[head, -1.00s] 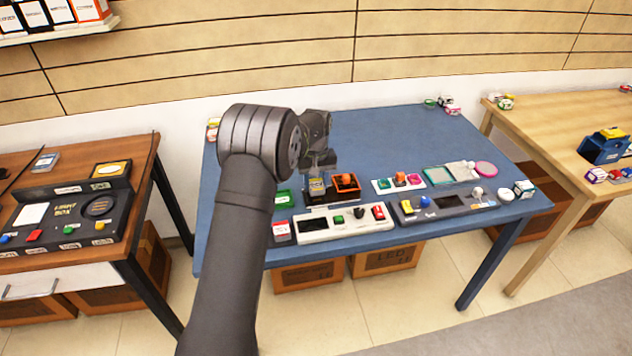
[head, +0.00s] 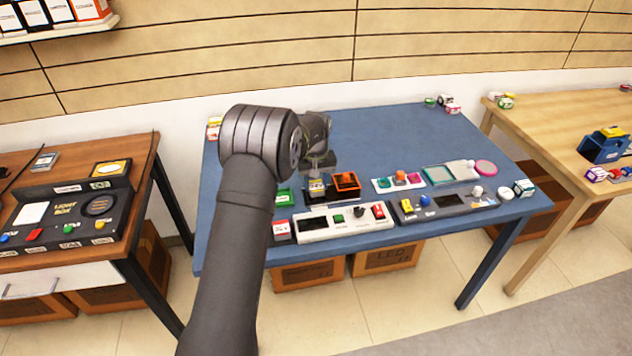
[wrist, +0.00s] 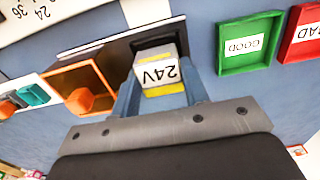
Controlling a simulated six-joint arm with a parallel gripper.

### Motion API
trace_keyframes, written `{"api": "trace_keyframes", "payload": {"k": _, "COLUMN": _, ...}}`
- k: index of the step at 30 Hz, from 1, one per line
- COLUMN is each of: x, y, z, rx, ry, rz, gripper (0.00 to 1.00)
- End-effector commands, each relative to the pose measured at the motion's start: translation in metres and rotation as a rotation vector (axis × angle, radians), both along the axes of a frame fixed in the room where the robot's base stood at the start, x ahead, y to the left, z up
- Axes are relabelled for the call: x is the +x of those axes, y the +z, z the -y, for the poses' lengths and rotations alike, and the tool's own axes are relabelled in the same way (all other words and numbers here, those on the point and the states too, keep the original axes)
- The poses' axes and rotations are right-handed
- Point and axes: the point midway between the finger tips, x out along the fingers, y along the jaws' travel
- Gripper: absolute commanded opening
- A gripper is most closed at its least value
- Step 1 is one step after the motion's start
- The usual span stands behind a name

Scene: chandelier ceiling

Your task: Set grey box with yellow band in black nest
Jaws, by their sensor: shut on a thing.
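The grey box with a yellow band (wrist: 159,73) is between my gripper's fingers in the wrist view. Its white label reads 24V, upside down there. The box also shows small in the head view (head: 316,188). My gripper (head: 319,171) is shut on it, pointing down over the table. The black nest (wrist: 148,44) shows as dark edges just behind and beside the box. The box is over or within the nest; its lower part is hidden, so I cannot tell how deep it sits.
An orange open box (head: 345,181) stands close right of the nest in the head view. A green GOOD tray (wrist: 246,43) and a red BAD tray (wrist: 304,32) lie on the other side. A white panel (head: 343,221) lies in front.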

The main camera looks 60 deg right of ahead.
Motion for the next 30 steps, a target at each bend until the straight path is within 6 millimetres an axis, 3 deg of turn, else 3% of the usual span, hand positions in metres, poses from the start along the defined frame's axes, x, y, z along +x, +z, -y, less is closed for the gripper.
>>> {"api": "trace_keyframes", "payload": {"k": 30, "x": -0.0001, "y": -0.0077, "z": -0.0002, "rx": 0.001, "ry": 0.0, "rz": -0.001, "gripper": 0.18}}
